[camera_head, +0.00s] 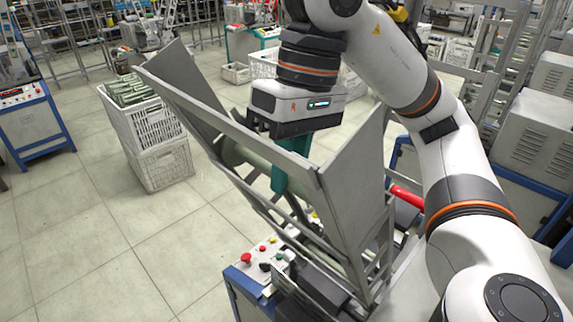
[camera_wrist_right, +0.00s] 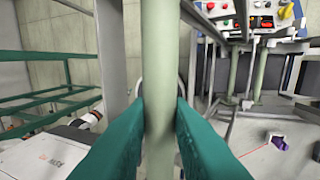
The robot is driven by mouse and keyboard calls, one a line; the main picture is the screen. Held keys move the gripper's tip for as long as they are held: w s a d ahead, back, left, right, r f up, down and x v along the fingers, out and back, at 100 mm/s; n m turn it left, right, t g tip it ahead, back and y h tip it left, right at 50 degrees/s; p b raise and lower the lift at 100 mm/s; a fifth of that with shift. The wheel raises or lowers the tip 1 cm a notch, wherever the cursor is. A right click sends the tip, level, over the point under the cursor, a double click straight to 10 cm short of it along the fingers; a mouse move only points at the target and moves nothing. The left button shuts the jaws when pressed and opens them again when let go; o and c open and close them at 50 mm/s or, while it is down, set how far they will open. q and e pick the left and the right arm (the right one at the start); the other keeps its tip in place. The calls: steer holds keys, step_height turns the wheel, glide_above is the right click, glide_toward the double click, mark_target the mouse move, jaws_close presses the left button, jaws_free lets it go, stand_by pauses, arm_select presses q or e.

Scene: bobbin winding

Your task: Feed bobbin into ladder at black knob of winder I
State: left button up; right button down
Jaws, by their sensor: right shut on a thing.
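My right gripper (camera_head: 291,165) has teal fingers pointing down between the grey side plates of the ladder (camera_head: 352,205). In the right wrist view, the fingers (camera_wrist_right: 158,125) are shut on a pale green bobbin (camera_wrist_right: 158,60), a long rod. Part of the rod shows in the head view (camera_head: 248,160), inside the ladder's upper opening; whether it touches the rails I cannot tell. Below the ladder is the winder's control panel (camera_head: 246,273) with a black knob (camera_head: 265,267), a red button and green buttons. More pale green rods (camera_wrist_right: 235,70) show lower down in the wrist view. My left gripper is not seen.
White crates (camera_head: 160,165), the upper one full of green rods, stand on the floor at left. A blue machine (camera_head: 35,120) stands at far left. Grey machines (camera_head: 540,130) stand at right. The tiled floor (camera_head: 95,245) at front left is clear.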

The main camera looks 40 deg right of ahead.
steer(key=c, duration=1.2)
jaws_free()
steer(key=shift+c, duration=0.2)
steer(key=shift+o, duration=1.6)
steer(key=a+p+v, duration=0.2)
steer(key=p+v, duration=0.9)
steer(key=shift+a+r, duration=0.4)
steer(key=shift+a, duration=0.1)
steer(key=shift+s, duration=0.1)
